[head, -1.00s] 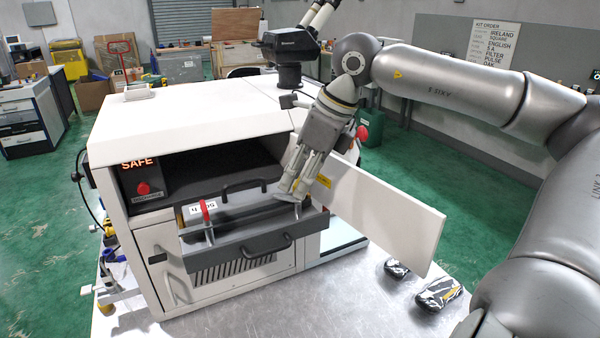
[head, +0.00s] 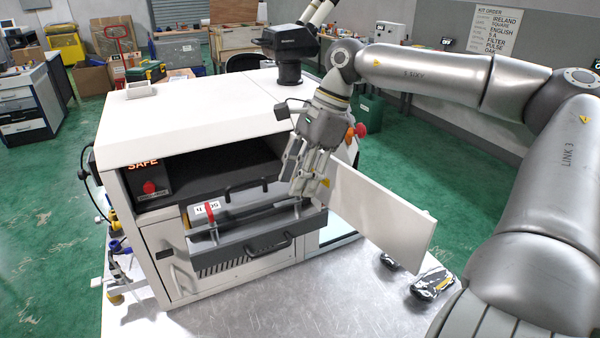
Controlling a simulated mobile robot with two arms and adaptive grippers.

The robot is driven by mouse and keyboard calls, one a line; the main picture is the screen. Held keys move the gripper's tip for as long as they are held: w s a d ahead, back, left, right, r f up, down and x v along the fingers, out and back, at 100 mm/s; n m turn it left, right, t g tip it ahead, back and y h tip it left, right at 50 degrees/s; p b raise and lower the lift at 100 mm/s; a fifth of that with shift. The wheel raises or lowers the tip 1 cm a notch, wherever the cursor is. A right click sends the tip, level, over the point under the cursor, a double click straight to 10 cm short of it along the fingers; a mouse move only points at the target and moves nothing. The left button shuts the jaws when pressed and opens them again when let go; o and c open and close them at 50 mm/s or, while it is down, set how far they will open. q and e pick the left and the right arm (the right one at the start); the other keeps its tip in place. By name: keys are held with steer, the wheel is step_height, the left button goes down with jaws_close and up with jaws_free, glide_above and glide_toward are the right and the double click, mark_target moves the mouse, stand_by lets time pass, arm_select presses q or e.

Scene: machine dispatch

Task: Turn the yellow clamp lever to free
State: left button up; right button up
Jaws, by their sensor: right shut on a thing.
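My right gripper (head: 306,192) is at the right end of the pulled-out dark drawer (head: 240,246) of the white machine (head: 190,120), beside its open door. Its fingers are shut on a small part there. That part is mostly hidden between the fingers; by its place at the clamp end I take it for the yellow clamp lever, but its angle cannot be told. A red upright lever (head: 211,220) stands at the drawer's left end, by a white label. My left gripper is not in view.
The open white door (head: 385,215) sticks out right of the gripper. A lit SAFE sign (head: 143,163) and red button (head: 149,187) are inside the opening. A microscope (head: 285,45) stands on top. Two wrapped packs lie on the metal table (head: 340,300), whose front is clear.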

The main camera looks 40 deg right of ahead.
stand_by(0.4)
steer(key=o, duration=1)
steer(key=v, duration=1.2)
